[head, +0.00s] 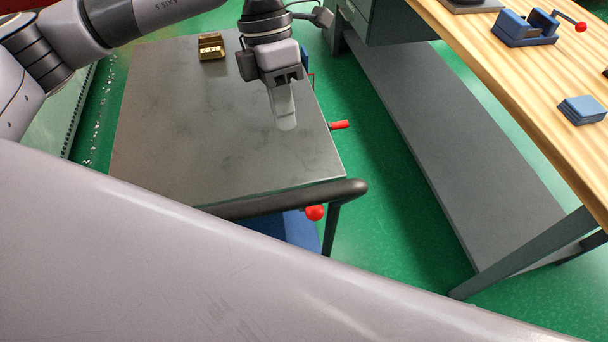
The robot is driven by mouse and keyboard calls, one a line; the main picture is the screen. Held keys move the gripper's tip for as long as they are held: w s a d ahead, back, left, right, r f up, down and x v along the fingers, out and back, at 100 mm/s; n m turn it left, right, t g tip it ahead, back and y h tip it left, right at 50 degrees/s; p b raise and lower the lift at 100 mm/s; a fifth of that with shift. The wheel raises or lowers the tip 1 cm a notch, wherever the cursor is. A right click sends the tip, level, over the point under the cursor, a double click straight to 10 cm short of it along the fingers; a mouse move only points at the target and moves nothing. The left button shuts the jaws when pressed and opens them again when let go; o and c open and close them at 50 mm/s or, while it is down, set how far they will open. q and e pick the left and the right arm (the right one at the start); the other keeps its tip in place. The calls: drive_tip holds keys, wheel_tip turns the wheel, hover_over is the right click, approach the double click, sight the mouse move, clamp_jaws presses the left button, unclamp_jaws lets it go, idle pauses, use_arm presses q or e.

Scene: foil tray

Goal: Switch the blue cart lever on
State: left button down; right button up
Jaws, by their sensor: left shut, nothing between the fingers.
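A cart with a grey metal top (190,120) stands below me. A red grip (339,125) sticks out from its right side, and a red ball knob (314,213) shows below its black handle, beside a blue part (290,230). I cannot tell which of these two belongs to the blue cart lever, and the lever's position is not clear. My left gripper (287,127) is shut and empty, pointing down over the right part of the cart top, left of the red grip and apart from it. My right gripper is not in view.
A small gold-brown block (211,46) sits at the back of the cart top. A wooden bench (480,55) at the right carries a blue device (525,32) with a red ball and a blue block (582,110). Green floor (400,190) lies between cart and bench.

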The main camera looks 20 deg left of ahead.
sight(311, 210)
use_arm(q)
drive_tip(key=shift+f, duration=0.1)
idle(0.3)
drive_tip(key=s+d+f+p, duration=0.3)
drive_tip(key=s+d+f, duration=0.2)
drive_tip(key=f, duration=0.4)
drive_tip(key=shift+s+d+f, duration=0.15)
drive_tip(key=shift+f, duration=0.15)
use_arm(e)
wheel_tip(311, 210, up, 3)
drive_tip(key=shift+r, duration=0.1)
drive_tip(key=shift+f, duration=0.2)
use_arm(q)
drive_tip(key=shift+s+d+f+b, duration=0.15)
drive_tip(key=shift+s+d+b, duration=0.3)
drive_tip(key=shift+s+b, duration=0.25)
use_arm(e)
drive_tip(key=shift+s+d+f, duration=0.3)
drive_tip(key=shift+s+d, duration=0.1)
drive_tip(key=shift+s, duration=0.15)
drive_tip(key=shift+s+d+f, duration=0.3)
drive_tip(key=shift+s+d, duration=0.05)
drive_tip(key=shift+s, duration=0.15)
use_arm(q)
drive_tip(key=shift+w, duration=0.2)
